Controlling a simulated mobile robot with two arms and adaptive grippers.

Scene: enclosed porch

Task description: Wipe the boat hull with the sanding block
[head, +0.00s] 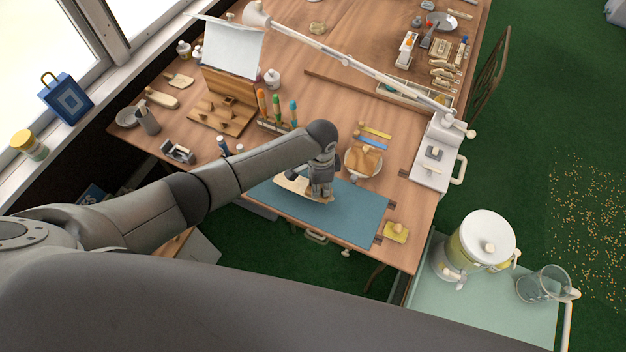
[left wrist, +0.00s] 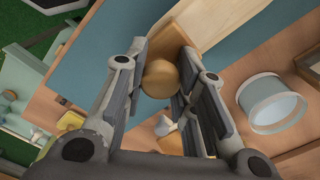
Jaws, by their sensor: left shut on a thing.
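My left gripper (head: 322,192) is over the blue mat (head: 355,213) on the wooden workbench. In the left wrist view its fingers (left wrist: 160,85) are shut around the round tan knob of the sanding block (left wrist: 158,77), whose brown body shows beyond the knob. The boat hull (head: 292,184), a pale wooden piece, lies on the mat beside and partly behind the gripper. It also shows in the left wrist view (left wrist: 232,22), next to the block. I cannot tell whether block and hull touch. My right gripper is not in view.
A round bowl (head: 351,170) with tan pieces stands right of the gripper. A yellow block with a knob (head: 394,235) lies near the bench's right corner. Handled tools (head: 277,108) stand behind. A lamp arm (head: 350,63) crosses above. The mat's right part is clear.

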